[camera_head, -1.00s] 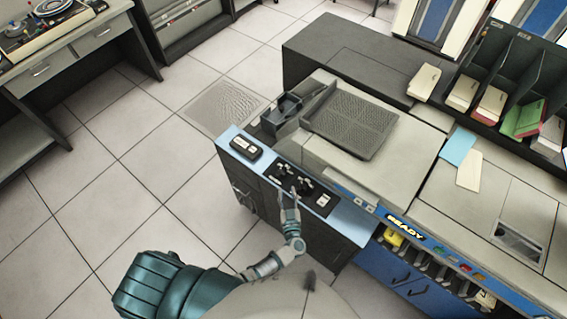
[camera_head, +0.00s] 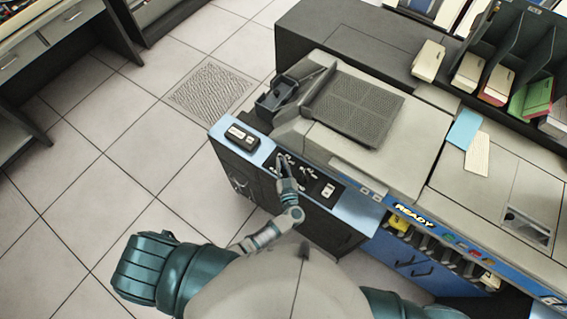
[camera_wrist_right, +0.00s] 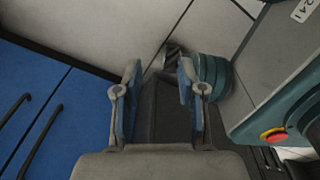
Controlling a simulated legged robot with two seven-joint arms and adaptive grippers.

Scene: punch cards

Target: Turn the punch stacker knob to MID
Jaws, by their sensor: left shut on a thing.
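My left gripper (camera_head: 286,177) reaches the dark control panel (camera_head: 313,189) on the blue-edged top of the machine. It is shut on a small knob at the left part of this panel; its fingers largely hide the knob. A second small knob (camera_head: 308,170) sits to the right, free of the gripper. The labels and knob positions are too small to read, so I cannot tell the setting. My right gripper (camera_wrist_right: 158,75) is open and empty in the right wrist view, in front of a dark grey surface.
A black box with a pale label (camera_head: 242,136) lies left of the panel. A ribbed grey tray (camera_head: 352,108) tops the machine behind. Card racks (camera_head: 520,60) stand at the upper right. Blue cabinet doors (camera_wrist_right: 35,110) show in the right wrist view. Floor at left is clear.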

